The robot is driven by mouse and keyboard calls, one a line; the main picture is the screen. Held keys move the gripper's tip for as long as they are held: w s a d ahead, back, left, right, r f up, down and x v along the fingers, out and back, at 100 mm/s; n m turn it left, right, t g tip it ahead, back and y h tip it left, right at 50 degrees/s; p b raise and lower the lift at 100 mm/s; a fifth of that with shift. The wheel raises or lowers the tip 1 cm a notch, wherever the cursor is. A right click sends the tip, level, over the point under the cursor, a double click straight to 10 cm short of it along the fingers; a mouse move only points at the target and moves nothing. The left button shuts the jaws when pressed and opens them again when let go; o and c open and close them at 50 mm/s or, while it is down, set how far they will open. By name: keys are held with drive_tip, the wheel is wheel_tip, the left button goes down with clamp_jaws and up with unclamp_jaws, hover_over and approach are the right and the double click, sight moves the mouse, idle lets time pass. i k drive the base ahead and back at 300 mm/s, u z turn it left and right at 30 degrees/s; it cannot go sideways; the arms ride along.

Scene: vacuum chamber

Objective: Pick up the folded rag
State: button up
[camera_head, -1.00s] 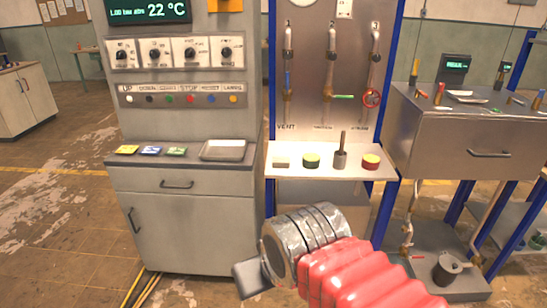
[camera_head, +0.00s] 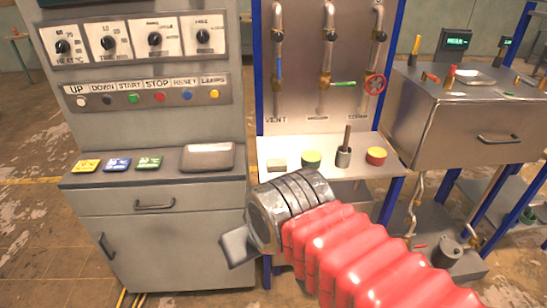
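A small pale beige flat block, which looks like the folded rag (camera_head: 277,165), lies at the left end of the white shelf (camera_head: 300,148) under the vent pipes. My gripper (camera_head: 236,249) is at the lower centre, in front of the grey cabinet and below and left of the rag, apart from it. Only one flat grey finger shows clearly past the silver wrist, so its opening is hidden. Nothing is seen held in it.
Right of the rag stand a green-and-yellow round tin (camera_head: 311,160), a grey cup with an upright handle (camera_head: 344,158) and a red-and-yellow tin (camera_head: 376,156). The grey cabinet (camera_head: 150,240) stands left, with a metal tray (camera_head: 208,157) on top. A steel bench (camera_head: 470,120) stands right.

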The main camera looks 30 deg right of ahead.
sight(274, 165)
drive_tip(key=z, duration=0.15)
drive_tip(key=i, duration=1.15)
drive_tip(key=z, duration=0.2)
